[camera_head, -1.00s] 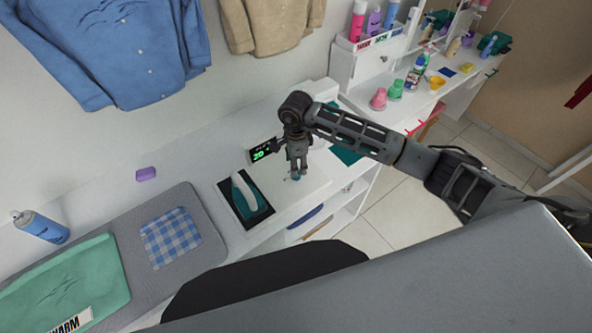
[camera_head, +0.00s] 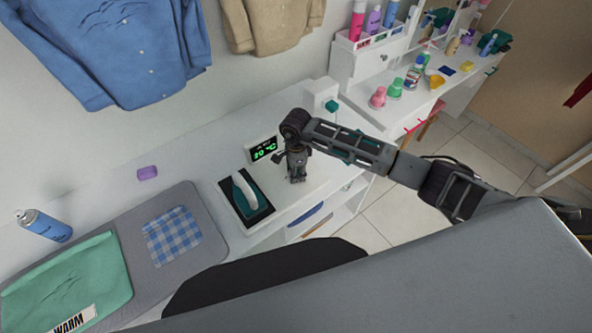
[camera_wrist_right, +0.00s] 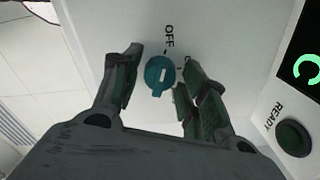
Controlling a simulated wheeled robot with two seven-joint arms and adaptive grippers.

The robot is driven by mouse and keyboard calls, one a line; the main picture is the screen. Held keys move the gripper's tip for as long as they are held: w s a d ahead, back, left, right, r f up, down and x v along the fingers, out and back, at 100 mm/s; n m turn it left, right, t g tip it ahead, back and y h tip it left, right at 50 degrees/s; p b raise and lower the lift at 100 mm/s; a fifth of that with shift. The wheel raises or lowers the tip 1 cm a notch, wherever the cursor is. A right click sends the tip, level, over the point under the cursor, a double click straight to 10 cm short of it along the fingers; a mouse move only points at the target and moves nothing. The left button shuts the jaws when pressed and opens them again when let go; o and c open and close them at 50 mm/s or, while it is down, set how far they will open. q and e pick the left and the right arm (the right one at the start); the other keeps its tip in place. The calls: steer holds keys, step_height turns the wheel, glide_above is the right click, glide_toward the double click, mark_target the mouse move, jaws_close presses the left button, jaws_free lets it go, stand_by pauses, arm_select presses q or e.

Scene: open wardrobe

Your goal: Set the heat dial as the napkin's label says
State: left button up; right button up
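A teal dial (camera_wrist_right: 160,75) with a white mark sits on a white panel in the right wrist view. "OFF" is printed just above it; other print is partly hidden by a finger. My right gripper (camera_wrist_right: 162,88) is open, with one finger on each side of the dial; contact is not clear. In the head view my right gripper (camera_head: 297,178) points down at the white unit and hides the dial. A green cloth (camera_head: 65,272), apparently the napkin, lies at lower left with a white label (camera_head: 72,320) reading "WARM". My left gripper is not in view.
A green-lit display (camera_head: 264,150) shows a °C reading beside the gripper. A teal-and-white iron (camera_head: 246,193) rests on a dark pad. A blue checked cloth (camera_head: 172,236) lies on the grey mat (camera_head: 205,245). A spray can (camera_head: 43,225) stands left. The READY button (camera_wrist_right: 295,138) looks dark.

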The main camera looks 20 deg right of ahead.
steer(key=c, duration=0.7)
steer(key=shift+o, duration=0.2)
